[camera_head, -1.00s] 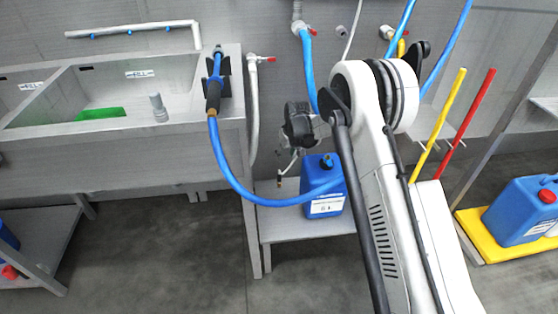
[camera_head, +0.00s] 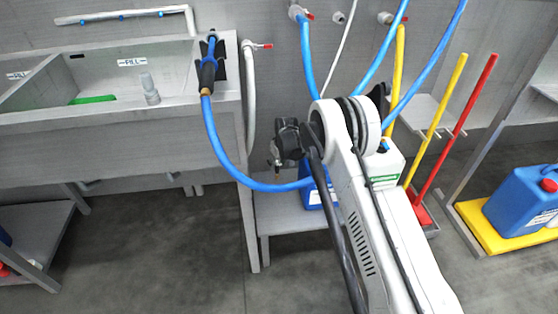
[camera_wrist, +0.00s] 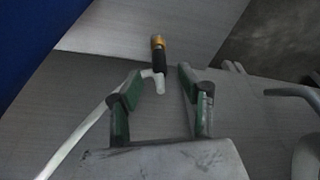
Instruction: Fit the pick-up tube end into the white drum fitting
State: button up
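The pick-up tube end shows in the wrist view as a pale tube (camera_wrist: 80,138) with a bent part, a black section and a brass tip (camera_wrist: 157,42). My gripper (camera_wrist: 161,72) has two green-padded fingers standing apart. The tube's bend lies between or just beyond the fingertips, with a visible gap to the right finger; contact on the left is unclear. In the head view my gripper (camera_head: 276,162) is small and dark beside the blue jug. A white drum (camera_head: 386,164) with a green-striped label stands behind my arm. My arm hides much of it, and its fitting is not clear.
A blue jug (camera_head: 312,192) stands on a low grey shelf (camera_head: 290,225), partly hidden by my arm. A blue hose (camera_head: 225,158) loops from the sink (camera_head: 110,115) across to my arm. Yellow (camera_head: 437,110) and red (camera_head: 460,122) handles stand at right.

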jog(key=shift+x, duration=1.05)
grip_shut()
jog(key=shift+r, duration=0.4)
jog(key=shift+r+p, duration=0.55)
jog(key=shift+r, duration=1.45)
jog(key=shift+r, duration=0.25)
notch_tip(320, 180, up, 8)
jog(key=p, duration=0.3)
dwell(0.4)
